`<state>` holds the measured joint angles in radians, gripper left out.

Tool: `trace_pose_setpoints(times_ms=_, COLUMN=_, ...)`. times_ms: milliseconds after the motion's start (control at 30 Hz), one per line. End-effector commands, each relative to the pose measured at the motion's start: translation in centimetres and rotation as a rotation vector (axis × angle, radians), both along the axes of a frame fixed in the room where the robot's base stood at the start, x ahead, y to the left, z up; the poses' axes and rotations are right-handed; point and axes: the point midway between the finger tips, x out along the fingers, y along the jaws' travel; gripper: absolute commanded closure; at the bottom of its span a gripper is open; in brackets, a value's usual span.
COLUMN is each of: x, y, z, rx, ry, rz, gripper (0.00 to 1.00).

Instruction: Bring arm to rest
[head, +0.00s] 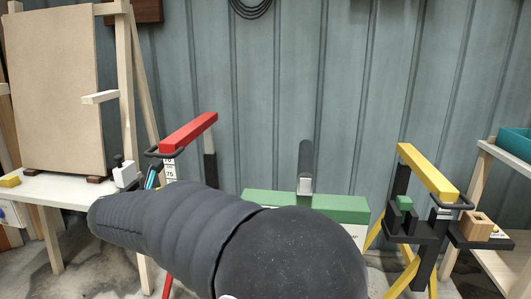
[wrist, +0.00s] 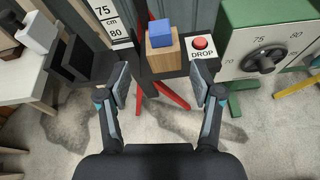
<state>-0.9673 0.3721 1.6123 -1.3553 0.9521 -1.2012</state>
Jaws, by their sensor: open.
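My arm (head: 180,225) crosses the lower left and middle of the head view and covers much of the scene there. My gripper is hidden in the head view. In the wrist view my gripper (wrist: 163,98) is open, with its two fingers wide apart and nothing between them. Beyond the fingertips stands a wooden block (wrist: 163,54) with a blue cube (wrist: 160,32) on top. The fingers are apart from both.
A red button marked DROP (wrist: 201,44) sits beside the wooden block. A green cabinet with a black handwheel (wrist: 264,57) stands to its right. The head view shows a red-topped stand (head: 189,132), a yellow-topped stand (head: 428,172) and a white table (head: 60,190) at left.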

Motion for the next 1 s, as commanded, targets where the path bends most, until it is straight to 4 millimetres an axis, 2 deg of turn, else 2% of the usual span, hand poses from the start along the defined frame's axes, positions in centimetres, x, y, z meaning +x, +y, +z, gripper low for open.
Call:
trace_pose_setpoints(times_ms=67, x=-0.5, y=-0.3, z=-1.3, rx=0.104, ry=0.035, rz=-0.056, gripper=0.34)
trace_pose_setpoints(times_ms=133, x=-1.4, y=-0.9, z=-3.6, rx=0.203, ry=0.092, rz=-0.128, gripper=0.34)
trace_pose_setpoints(times_ms=200, x=-2.7, y=-1.9, z=-6.0, rx=0.299, ry=0.152, rz=-0.211, gripper=0.34)
trace_pose_setpoints(times_ms=267, x=-4.1, y=-3.0, z=-7.3, rx=0.387, ry=0.199, rz=-0.289, gripper=0.34)
trace_pose_setpoints(times_ms=367, x=-6.1, y=-6.0, z=-8.8, rx=0.543, ry=0.268, rz=-0.453, gripper=0.34)
trace_pose_setpoints(times_ms=400, x=-6.8, y=-7.6, z=-9.2, rx=0.609, ry=0.291, rz=-0.53, gripper=0.34)
trace_pose_setpoints(times_ms=533, x=-9.3, y=-13.1, z=-9.8, rx=0.821, ry=0.345, rz=-0.794, gripper=0.34)
trace_pose_setpoints(times_ms=800, x=-15.5, y=-24.6, z=-9.2, rx=1.262, ry=0.366, rz=-1.368, gripper=0.34)
trace_pose_setpoints(times_ms=1000, x=-20.3, y=-31.0, z=-8.3, rx=1.549, ry=0.326, rz=-1.715, gripper=0.34)
